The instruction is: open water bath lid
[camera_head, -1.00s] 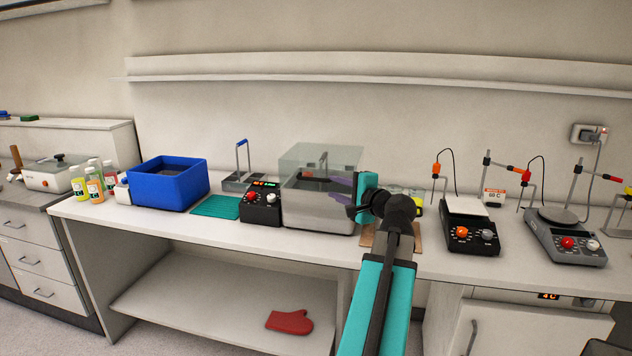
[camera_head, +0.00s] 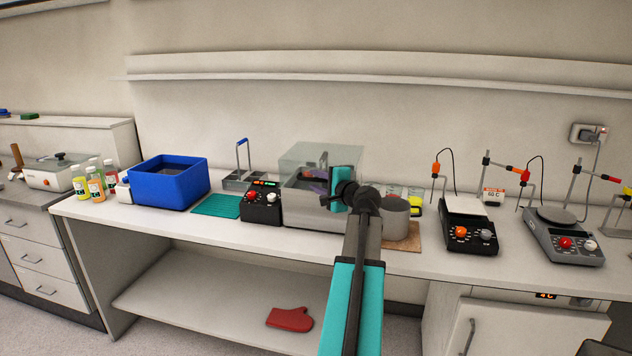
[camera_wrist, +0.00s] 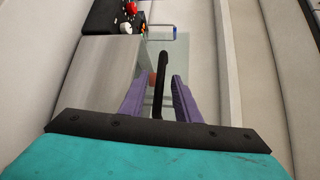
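The water bath (camera_head: 303,213) is a grey box on the bench, with a clear, glass-like lid (camera_head: 318,152) standing over it. A black bar handle (camera_wrist: 160,70) shows in the wrist view, in front of a pale see-through panel. My gripper (camera_head: 319,187) is at the right part of the bath in the head view. In the wrist view its purple fingers (camera_wrist: 160,90) are apart, one on each side of the black handle, with gaps visible. My wrist hides part of the lid in the head view. Contact with the handle cannot be told.
A black control unit (camera_head: 262,207) with knobs stands left of the bath. A blue bin (camera_head: 170,188) and teal mat (camera_head: 216,206) lie farther left. A grey cylindrical vessel (camera_head: 396,220) stands close right of my wrist. Hotplate-like devices (camera_head: 470,235) are farther right.

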